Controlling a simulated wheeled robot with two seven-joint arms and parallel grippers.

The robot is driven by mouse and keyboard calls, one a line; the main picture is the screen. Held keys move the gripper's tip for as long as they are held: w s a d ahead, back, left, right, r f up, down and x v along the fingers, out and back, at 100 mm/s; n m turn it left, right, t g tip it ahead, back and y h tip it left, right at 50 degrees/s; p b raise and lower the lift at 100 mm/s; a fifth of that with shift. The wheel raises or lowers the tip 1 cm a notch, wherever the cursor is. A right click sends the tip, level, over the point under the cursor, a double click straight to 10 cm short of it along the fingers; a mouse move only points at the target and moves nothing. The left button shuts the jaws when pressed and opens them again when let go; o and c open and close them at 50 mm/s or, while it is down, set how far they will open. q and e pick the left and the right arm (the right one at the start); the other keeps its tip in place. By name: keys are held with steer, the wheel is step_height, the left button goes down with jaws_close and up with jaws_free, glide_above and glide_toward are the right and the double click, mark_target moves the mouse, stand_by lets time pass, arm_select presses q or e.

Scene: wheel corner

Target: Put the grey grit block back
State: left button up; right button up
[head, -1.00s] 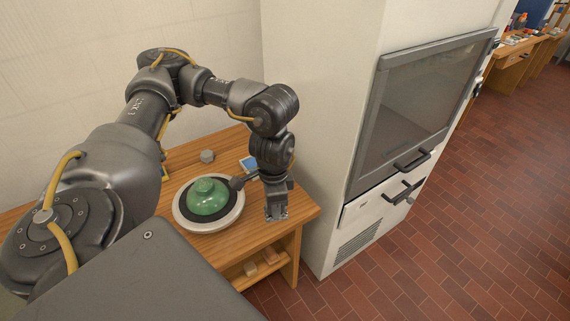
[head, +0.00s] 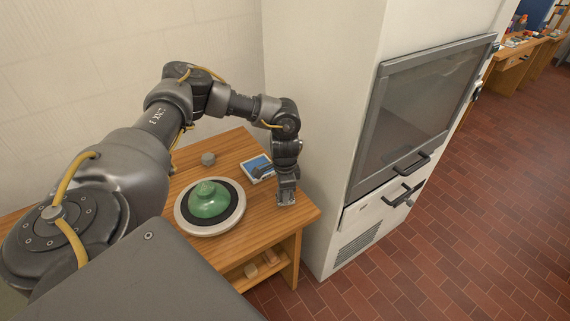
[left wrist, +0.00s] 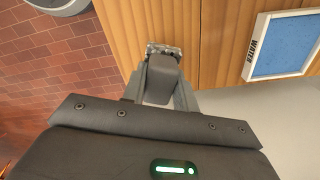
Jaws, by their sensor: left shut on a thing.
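My left gripper (head: 286,198) is over the right end of the wooden bench, near its front right corner. In the left wrist view its two fingers (left wrist: 163,52) are shut on a dark grey block (left wrist: 163,75), which I take to be the grey grit block. The block is held over the bench top close to its edge. I cannot tell whether it touches the wood. In the head view the block is hardly distinguishable from the fingers. My right gripper is not in view.
A blue tray marked WATER (left wrist: 285,45) is beside my gripper. Tan blocks (head: 251,270) lie on the shelf below. A tall white cabinet (head: 320,120) borders the right.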

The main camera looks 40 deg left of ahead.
arm_select(q)
steer(key=shift+w+a+f, duration=0.15)
steer(key=shift+w+f, duration=0.05)
steer(key=shift+f, duration=0.1)
steer(key=f+p, duration=0.2)
steer(key=shift+w+a+f, duration=0.15)
steer(key=shift+w+f, duration=0.15)
steer(key=shift+f, duration=0.3)
steer(key=shift+f, duration=0.15)
steer(key=shift+f, duration=0.15)
steer(key=o, duration=0.9)
